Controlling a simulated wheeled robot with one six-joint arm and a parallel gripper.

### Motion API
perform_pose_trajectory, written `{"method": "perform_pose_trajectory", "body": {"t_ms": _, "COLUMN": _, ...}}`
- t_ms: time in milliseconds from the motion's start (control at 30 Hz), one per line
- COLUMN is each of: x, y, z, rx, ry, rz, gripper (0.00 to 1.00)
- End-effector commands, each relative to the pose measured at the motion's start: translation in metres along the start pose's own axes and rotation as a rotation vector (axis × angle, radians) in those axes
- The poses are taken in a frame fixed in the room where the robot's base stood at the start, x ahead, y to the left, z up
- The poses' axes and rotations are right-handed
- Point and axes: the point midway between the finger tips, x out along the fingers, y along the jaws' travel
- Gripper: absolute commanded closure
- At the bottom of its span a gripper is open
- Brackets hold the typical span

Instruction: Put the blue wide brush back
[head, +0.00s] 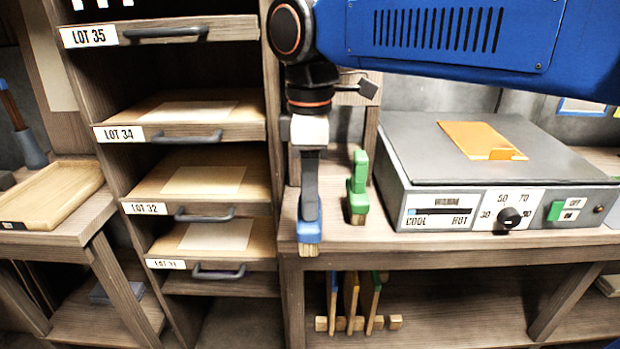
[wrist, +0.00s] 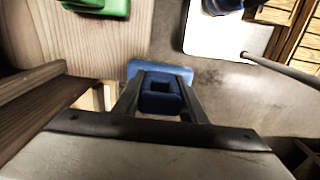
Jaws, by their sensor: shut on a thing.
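The blue brush (head: 309,231), with pale bristles at its lower end, hangs upright in my gripper (head: 308,208) in front of the workbench's left front edge. My gripper is shut on its upper part. In the wrist view the blue brush (wrist: 160,98) sits between the two dark fingers of my gripper (wrist: 160,88). A green brush (head: 357,188) stands on the bench top just right of the held brush, apart from it. Part of a green thing also shows in the wrist view (wrist: 97,6).
A drawer rack (head: 277,130) with labelled trays stands at left. A grey heating plate (head: 400,163) with an orange piece (head: 475,138) sits on the bench (head: 430,245). Below, a wooden holder (head: 395,321) carries blue, yellow and green upright pieces. A wooden tray (head: 50,195) lies far left.

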Motion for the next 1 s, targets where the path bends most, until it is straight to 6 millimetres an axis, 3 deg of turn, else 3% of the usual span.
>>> {"method": "perform_pose_trajectory", "body": {"t_ms": 500, "x": 0.000, "y": 0.110, "z": 0.000, "rx": 0.002, "ry": 0.000, "rz": 0.000, "gripper": 0.83}}
{"method": "perform_pose_trajectory", "body": {"t_ms": 767, "x": 0.001, "y": 0.128, "z": 0.000, "rx": 0.000, "ry": 0.001, "rz": 0.001, "gripper": 0.83}}
{"method": "perform_pose_trajectory", "body": {"t_ms": 1000, "x": 0.027, "y": 0.127, "z": 0.000, "rx": 0.000, "ry": 0.000, "rz": -0.001, "gripper": 0.83}}
